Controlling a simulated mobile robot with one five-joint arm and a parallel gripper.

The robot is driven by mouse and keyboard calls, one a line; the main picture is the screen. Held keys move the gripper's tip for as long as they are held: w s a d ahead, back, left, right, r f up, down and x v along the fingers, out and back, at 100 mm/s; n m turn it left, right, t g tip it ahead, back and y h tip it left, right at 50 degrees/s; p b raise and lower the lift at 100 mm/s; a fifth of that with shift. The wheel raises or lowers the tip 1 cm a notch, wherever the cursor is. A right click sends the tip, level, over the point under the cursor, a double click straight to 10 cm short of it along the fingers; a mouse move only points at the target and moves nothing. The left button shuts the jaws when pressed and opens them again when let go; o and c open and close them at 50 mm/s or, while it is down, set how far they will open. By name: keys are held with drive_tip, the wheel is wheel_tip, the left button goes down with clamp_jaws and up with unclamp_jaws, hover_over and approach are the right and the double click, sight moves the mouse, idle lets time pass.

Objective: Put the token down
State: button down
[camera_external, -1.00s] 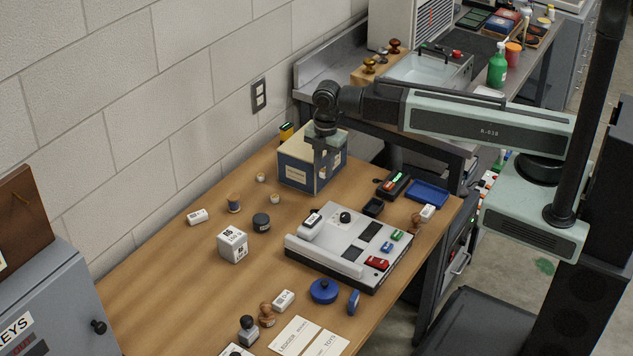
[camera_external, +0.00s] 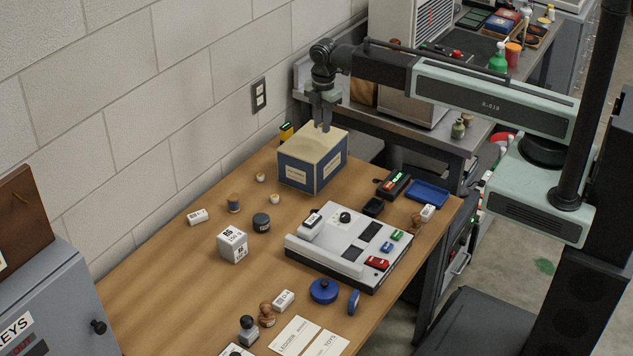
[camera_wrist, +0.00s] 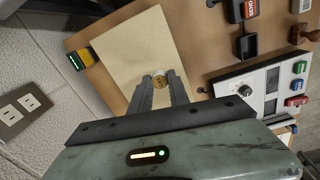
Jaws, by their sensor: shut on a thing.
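My gripper (camera_external: 324,126) points down over the blue and cream box (camera_external: 299,174) at the back of the wooden bench. In the wrist view, my gripper (camera_wrist: 161,84) is shut on a small round token (camera_wrist: 160,79), tan-gold with dark marks on its face. Behind the token is the box's plain cream top (camera_wrist: 143,50). I cannot tell how large the gap is between token and top. The token cannot be made out in the external view.
A grey device panel (camera_external: 345,245) with coloured buttons stands right of centre. A black-yellow gadget (camera_external: 286,131) is beside the box near the wall. A blue tray (camera_external: 428,193) is at the right edge. Small items lie left of the panel; bare wood shows between them.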

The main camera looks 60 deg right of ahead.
hover_over(307, 138)
drive_tip(key=shift+s+f, duration=0.2)
drive_tip(key=shift+s, duration=0.1)
drive_tip(key=f+b, duration=0.4)
drive_tip(key=shift+w, duration=0.2)
drive_tip(key=shift+r, duration=0.2)
drive_tip(key=shift+f, duration=0.15)
drive_tip(key=c, duration=1.2)
unclamp_jaws()
drive_tip(key=shift+c, duration=0.2)
